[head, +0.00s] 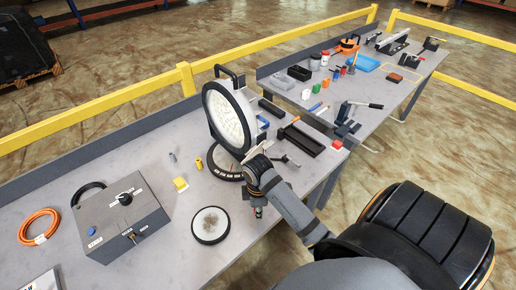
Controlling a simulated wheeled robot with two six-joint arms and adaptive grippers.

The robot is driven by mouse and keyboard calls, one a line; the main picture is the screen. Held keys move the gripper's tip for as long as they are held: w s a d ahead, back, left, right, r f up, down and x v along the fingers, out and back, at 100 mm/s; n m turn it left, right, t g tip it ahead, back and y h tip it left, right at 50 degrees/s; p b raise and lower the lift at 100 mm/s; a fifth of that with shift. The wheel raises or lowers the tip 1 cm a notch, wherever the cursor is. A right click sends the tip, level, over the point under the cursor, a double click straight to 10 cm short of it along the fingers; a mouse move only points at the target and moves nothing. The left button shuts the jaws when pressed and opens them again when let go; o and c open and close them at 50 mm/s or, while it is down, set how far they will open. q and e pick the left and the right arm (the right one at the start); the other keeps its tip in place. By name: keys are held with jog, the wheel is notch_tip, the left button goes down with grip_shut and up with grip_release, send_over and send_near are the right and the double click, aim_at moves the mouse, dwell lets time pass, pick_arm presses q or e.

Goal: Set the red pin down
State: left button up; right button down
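My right gripper (257,205) points down over the near edge of the grey table (165,225), right of a round disc. A small red piece, seemingly the red pin (258,211), shows at its fingertips; it looks gripped, but most of it is hidden. I cannot tell whether its lower end touches the table. A yellow pin (199,163) and a grey pin (173,157) stand farther back, left of the lamp. My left gripper is not in view.
A large round lamp (228,118) stands behind my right gripper. The round disc (210,225), a yellow block (180,184), a grey control box (120,217) and an orange cable coil (38,226) lie leftward. Tools crowd the table to the right. Bare tabletop lies around the disc.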

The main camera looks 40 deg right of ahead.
jog(key=shift+f, duration=0.1)
jog(key=c, duration=1.1)
grip_release()
notch_tip(320, 180, up, 3)
jog(key=shift+f, duration=0.1)
notch_tip(320, 180, up, 10)
jog(key=p, duration=0.8)
jog(key=shift+f, duration=0.25)
